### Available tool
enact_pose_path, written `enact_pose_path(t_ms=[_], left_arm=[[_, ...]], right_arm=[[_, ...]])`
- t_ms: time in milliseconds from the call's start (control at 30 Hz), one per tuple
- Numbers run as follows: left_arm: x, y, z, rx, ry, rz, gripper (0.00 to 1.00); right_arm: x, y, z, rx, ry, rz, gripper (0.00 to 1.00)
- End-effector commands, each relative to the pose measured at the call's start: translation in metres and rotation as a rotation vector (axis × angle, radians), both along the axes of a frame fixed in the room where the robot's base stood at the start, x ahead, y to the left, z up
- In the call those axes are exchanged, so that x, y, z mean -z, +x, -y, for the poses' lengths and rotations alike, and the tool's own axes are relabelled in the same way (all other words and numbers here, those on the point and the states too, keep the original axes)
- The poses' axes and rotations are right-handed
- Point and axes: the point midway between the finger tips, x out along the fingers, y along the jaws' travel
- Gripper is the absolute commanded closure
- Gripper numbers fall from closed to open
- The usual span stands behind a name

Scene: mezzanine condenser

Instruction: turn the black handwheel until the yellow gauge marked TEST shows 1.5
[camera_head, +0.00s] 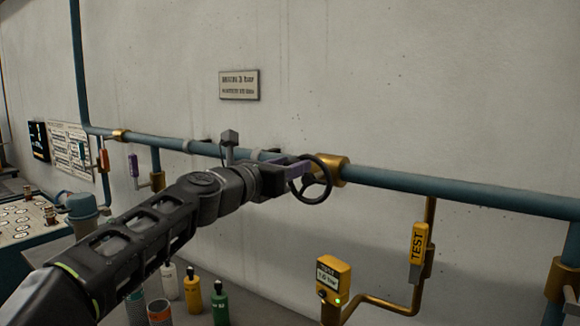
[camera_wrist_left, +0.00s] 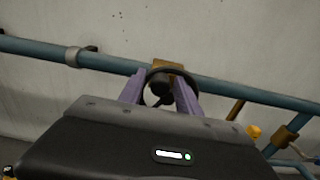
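The black handwheel (camera_head: 310,180) stands on a brass fitting on the teal pipe, near the middle of the head view. My left gripper (camera_head: 299,172) is at the wheel's left side, its purple fingers reaching the rim. In the left wrist view, the fingers (camera_wrist_left: 161,88) stand apart with part of the handwheel (camera_wrist_left: 190,77) showing between and behind them; whether they touch it is unclear. The yellow gauge (camera_head: 333,278) marked TEST is at the lower right of the wheel; its small reading looks like 1.0 but is hard to read. My right gripper is out of view.
A yellow TEST tag (camera_head: 417,247) hangs on the brass branch pipe at right. The teal pipe (camera_head: 450,192) runs along the wall. Yellow and green bottles (camera_head: 219,305) stand below my left arm. A wall sign (camera_head: 239,85) is above. The wall around the wheel is clear.

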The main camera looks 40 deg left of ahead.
Motion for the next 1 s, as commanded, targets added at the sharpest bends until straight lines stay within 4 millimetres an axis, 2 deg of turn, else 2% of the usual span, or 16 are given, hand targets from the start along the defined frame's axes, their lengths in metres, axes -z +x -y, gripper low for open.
enact_pose_path(t_ms=[67, 467, 1000], left_arm=[[0.0, -0.0001, 0.0, 0.0, 0.0, 0.0, 0.68], [0.0, -0.0003, -0.0001, 0.0, 0.0, 0.0, 1.0], [-0.0009, -0.0003, 0.0012, 0.0, 0.033, -0.001, 1.0]], right_arm=[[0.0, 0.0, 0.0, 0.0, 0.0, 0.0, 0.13], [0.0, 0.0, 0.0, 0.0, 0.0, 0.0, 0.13], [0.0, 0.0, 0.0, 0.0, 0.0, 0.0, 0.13]])
